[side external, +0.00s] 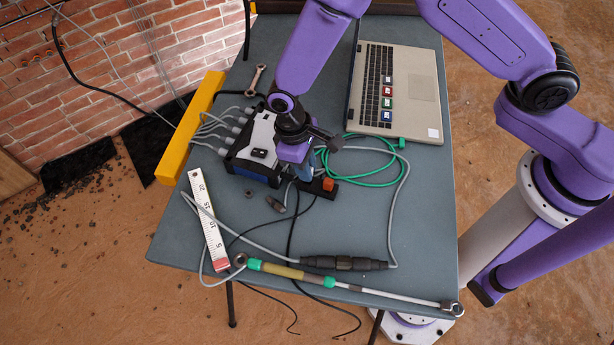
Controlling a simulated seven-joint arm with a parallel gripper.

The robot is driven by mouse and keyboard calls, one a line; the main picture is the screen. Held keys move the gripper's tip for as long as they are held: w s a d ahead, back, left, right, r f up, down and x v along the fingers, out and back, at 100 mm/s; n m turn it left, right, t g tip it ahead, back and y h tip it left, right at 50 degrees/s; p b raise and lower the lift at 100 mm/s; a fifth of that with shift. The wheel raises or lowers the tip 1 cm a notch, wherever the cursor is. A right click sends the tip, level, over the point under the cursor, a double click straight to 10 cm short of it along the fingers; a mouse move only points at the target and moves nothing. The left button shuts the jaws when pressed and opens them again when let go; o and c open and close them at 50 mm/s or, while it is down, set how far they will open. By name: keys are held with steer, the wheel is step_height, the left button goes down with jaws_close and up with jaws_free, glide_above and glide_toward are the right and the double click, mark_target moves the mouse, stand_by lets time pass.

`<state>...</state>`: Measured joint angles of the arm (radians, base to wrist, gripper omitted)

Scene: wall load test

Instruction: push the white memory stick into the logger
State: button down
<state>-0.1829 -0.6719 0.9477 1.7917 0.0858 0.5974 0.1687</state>
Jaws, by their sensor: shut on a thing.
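The logger (257,148) is a dark box with a pale top and blue lower edges, on the left half of the table. Several grey cable plugs enter its left side. My gripper (304,174) is low at the logger's right end, pointing down. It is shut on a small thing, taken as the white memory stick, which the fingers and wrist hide. I cannot tell whether the stick touches the logger or its slot; that face is hidden too.
An open laptop (414,92) with small coloured pieces stands behind right. A black power strip (318,188) with an orange switch and a green cable (372,183) lie close to my gripper. A ruler (208,218), yellow level (188,130) and torque wrench (345,286) lie around.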

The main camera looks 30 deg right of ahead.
steer(key=shift+r, duration=1.9)
steer(key=w+m, duration=0.3)
steer(key=w+m+y, duration=0.1)
steer(key=w+m, duration=0.2)
steer(key=w, duration=0.1)
steer(key=w+m, duration=0.3)
steer(key=shift+w+a+r+y, duration=0.15)
steer(key=shift+a+r+y, duration=0.15)
steer(key=shift+a, duration=0.05)
steer(key=w+m, duration=0.3)
steer(key=w+d+r+m+y, duration=0.1)
steer(key=w+m, duration=0.2)
steer(key=w+d+m, duration=0.1)
steer(key=w+m, duration=0.1)
steer(key=w, duration=0.1)
steer(key=shift+d+r+m+y, duration=0.1)
steer(key=shift+r+m+y, duration=0.1)
steer(key=shift+m+y, duration=0.15)
steer(key=shift+w+f, duration=0.1)
steer(key=shift+d+x, duration=0.1)
steer(key=shift+x, duration=0.55)
steer(key=shift+d+x, duration=0.15)
steer(key=shift+x, duration=0.45)
steer(key=shift+w+f, duration=0.2)
steer(key=shift+f, duration=0.9)
